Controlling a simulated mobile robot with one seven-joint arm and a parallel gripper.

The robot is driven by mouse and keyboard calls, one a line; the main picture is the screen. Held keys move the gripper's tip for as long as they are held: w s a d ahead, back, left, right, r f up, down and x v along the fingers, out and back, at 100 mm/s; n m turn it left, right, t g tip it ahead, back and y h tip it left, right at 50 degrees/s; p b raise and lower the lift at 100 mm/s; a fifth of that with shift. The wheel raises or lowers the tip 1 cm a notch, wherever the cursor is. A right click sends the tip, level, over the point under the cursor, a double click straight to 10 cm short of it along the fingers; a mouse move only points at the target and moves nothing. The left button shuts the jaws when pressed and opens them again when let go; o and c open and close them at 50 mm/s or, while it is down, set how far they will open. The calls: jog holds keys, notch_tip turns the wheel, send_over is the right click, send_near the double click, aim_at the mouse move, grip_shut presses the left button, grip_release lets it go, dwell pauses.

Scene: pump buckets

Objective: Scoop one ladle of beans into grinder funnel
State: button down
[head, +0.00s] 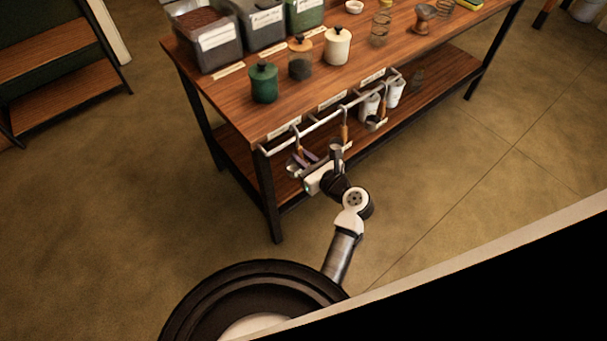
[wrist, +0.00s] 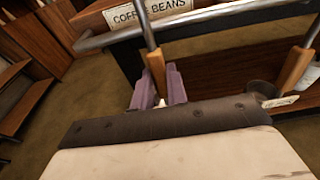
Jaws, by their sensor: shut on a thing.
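A ladle (wrist: 156,68) with a wooden handle and metal shaft stands at the rail under a sign reading COFFEE BEANS (wrist: 150,11). My gripper (wrist: 160,88) has purple fingers shut on the wooden handle; in the head view it is at the table's front rail (head: 301,159). The ladle's lower end is hidden in the wrist view. A clear bin of brown beans (head: 199,19) stands at the table's back left corner. I cannot make out a grinder funnel.
Other wooden-handled tools (head: 344,132) hang along the rail (head: 325,120). A green canister (head: 264,84), a glass jar (head: 300,62) and a white canister (head: 337,47) stand near the front edge. White cups (head: 394,92) are below the rail. The floor (head: 440,180) at right is clear.

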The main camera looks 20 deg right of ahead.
jog(key=f+p+v, duration=0.1)
jog(key=p+v, duration=0.2)
jog(key=v, duration=0.4)
jog(key=shift+f, duration=0.2)
dwell(0.4)
dwell(0.9)
